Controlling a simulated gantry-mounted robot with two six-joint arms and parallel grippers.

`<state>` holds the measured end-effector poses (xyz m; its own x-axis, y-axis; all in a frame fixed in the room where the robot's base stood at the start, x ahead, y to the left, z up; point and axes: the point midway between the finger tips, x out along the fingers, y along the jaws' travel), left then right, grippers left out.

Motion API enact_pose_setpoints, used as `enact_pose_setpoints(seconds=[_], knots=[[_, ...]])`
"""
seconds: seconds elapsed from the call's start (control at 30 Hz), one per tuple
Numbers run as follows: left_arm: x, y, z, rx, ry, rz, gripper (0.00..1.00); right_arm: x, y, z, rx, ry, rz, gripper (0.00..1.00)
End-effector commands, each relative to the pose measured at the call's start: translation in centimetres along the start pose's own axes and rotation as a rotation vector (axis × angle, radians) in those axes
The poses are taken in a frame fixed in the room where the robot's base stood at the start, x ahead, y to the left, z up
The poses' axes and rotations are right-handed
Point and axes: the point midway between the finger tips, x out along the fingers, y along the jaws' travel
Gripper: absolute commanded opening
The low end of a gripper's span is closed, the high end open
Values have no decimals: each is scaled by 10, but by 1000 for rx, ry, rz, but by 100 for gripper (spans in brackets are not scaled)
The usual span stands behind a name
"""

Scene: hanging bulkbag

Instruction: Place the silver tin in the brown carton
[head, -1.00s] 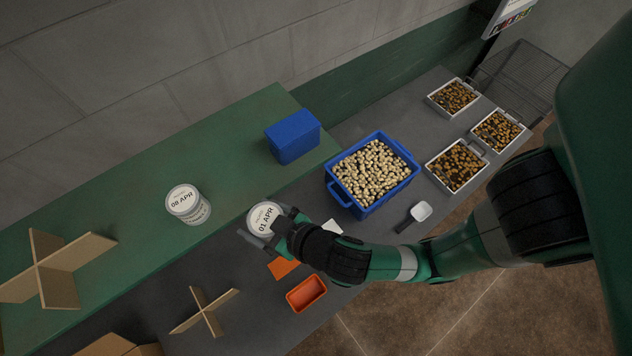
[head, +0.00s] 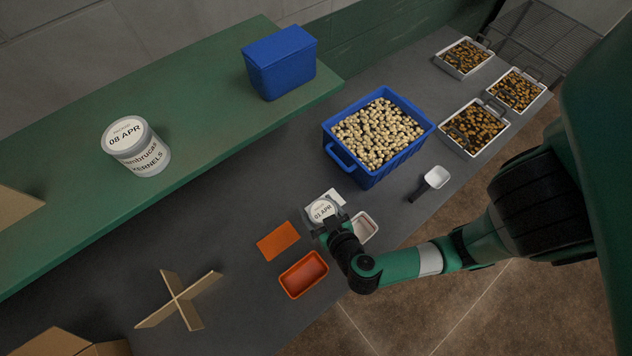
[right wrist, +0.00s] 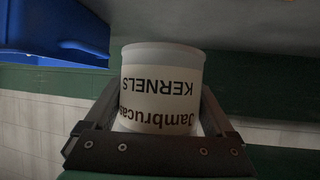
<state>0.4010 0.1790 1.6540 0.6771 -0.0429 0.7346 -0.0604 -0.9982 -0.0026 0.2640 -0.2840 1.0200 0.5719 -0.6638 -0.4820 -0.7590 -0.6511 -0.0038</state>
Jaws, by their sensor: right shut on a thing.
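My right gripper (head: 334,224) is shut on a pale silver tin (head: 322,210) with a white lid label reading "01 APR". In the right wrist view the tin (right wrist: 162,85) sits between both fingers, and its side label reads "KERNELS" upside down. It is over the grey bench near an orange card and a white tray; I cannot tell its height. A second similar tin (head: 137,147), marked "08 APR", stands on the green shelf. The brown carton (head: 55,344) shows only partly at the bottom left edge; its inside is hidden. My left gripper is not in view.
A blue crate of pale nuts (head: 342,157) and a white scoop (head: 436,178) are on the bench. An orange tray (head: 304,274) and a cardboard cross divider (head: 180,298) lie between gripper and carton. A blue box (head: 280,62) stands on the green shelf (head: 205,130).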

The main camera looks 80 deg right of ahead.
Motion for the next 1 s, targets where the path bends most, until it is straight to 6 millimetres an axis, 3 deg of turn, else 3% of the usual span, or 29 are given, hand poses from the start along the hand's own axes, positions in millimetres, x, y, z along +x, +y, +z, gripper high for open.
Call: enact_pose_setpoints(seconds=[0.17, 0.47, 0.6, 0.7, 1.0], knots=[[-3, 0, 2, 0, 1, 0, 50, 13, -2, -1, 6, -1, 4, 20], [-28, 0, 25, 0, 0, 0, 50, 102, -17, -6, 9, 3, 6, 20], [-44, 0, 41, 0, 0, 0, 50, 138, -23, 12, 3, 1, 1, 20], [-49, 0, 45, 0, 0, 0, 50, 152, -25, 16, 1, 0, 0, 20], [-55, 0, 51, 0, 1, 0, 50, 167, -28, 21, 1, 0, -1, 20]])
